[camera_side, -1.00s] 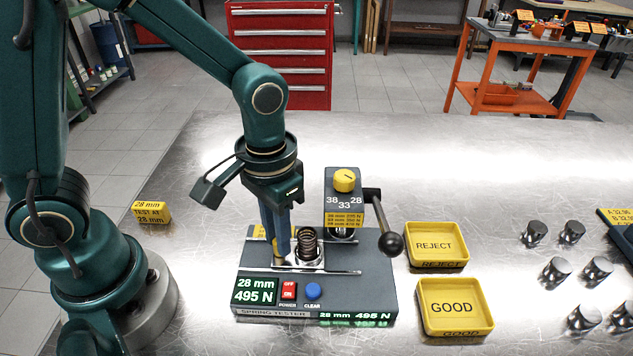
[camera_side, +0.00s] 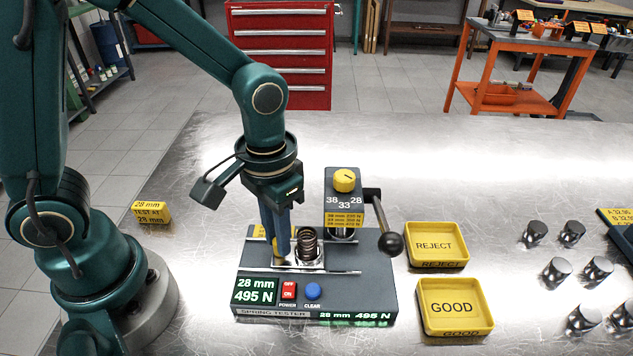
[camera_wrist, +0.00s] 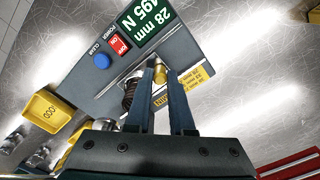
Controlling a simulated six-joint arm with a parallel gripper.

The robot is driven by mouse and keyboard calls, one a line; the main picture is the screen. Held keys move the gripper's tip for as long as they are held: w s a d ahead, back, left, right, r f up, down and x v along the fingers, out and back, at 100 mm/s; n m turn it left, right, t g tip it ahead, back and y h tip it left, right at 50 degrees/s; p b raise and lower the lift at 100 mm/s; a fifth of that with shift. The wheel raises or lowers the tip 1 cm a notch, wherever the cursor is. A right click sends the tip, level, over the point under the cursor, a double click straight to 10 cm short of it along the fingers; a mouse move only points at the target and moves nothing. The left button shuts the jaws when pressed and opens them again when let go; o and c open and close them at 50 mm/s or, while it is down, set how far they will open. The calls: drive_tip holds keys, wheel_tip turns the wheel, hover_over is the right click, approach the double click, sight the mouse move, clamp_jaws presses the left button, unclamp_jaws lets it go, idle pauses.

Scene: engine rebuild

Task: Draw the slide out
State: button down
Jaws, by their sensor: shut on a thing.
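The spring tester (camera_side: 370,290) stands on the bench with a slide (camera_side: 315,266), a bright metal plate, between its two rails. A dark coil spring (camera_side: 309,243) stands upright on the slide, left of the press head (camera_side: 344,205). My gripper (camera_side: 281,252) points down at the slide's left end, beside the spring. In the wrist view a brass knob (camera_wrist: 160,73) sits between the tips of my gripper (camera_wrist: 161,80), which is shut on it. The spring also shows there (camera_wrist: 130,92), left of the fingers. The knob is mostly hidden in the side view.
The tester's display (camera_side: 256,290) reads 28 mm, 495 N. A ball-ended lever (camera_side: 390,243) stands at its right. Yellow REJECT (camera_side: 437,262) and GOOD (camera_side: 457,328) trays lie farther right, with several metal cylinders (camera_side: 556,271) beyond. The bench left of the tester is clear except for a yellow label block (camera_side: 151,212).

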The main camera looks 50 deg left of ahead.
idle(0.4)
drive_tip(key=s+a, duration=0.2)
drive_tip(key=shift+s+a+r, duration=0.1)
drive_tip(key=shift+s+a, duration=0.05)
drive_tip(key=shift+a, duration=0.15)
drive_tip(key=shift+s+a, duration=0.4)
drive_tip(key=shift+s, duration=0.05)
drive_tip(key=c, duration=0.8)
unclamp_jaws()
drive_tip(key=shift+r, duration=2.5)
